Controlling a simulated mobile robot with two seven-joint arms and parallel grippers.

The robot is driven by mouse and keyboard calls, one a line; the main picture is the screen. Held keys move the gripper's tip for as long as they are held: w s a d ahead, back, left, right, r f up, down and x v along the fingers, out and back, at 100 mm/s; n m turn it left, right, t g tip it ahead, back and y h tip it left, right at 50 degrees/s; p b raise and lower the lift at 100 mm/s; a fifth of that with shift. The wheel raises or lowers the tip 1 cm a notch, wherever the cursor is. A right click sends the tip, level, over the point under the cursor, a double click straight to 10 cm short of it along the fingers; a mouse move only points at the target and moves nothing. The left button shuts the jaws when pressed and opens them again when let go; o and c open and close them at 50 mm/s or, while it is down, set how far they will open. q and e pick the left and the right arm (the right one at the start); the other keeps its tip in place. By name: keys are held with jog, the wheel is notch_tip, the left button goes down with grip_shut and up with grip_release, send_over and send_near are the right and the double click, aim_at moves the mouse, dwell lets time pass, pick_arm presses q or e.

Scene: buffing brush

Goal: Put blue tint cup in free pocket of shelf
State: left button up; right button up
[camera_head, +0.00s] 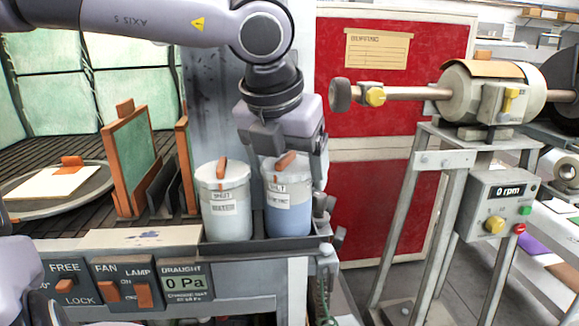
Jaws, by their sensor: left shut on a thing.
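A cup with a blue lower part (285,222), a pale lid and a label reading "SALT" stands upright at the right end of the narrow shelf (245,246), as far as I can tell. My left gripper (290,160) comes down from above and is shut on this cup near its lid; the fingertips are partly hidden by the lid and its orange knob. A white cup (226,222) labelled "WATER", with an orange knob, stands just left of it. I cannot make out a free pocket. My right gripper is not in view.
A control panel (130,285) with orange switches and a draught display is below the shelf. An orange-framed green panel (129,160) stands left, near a round turntable (35,205). A buffing machine (490,92) on a metal stand is right. Red panels (380,210) are behind.

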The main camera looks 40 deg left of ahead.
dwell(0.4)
pick_arm(q)
jog(key=o, duration=1.4)
jog(key=v, duration=0.7)
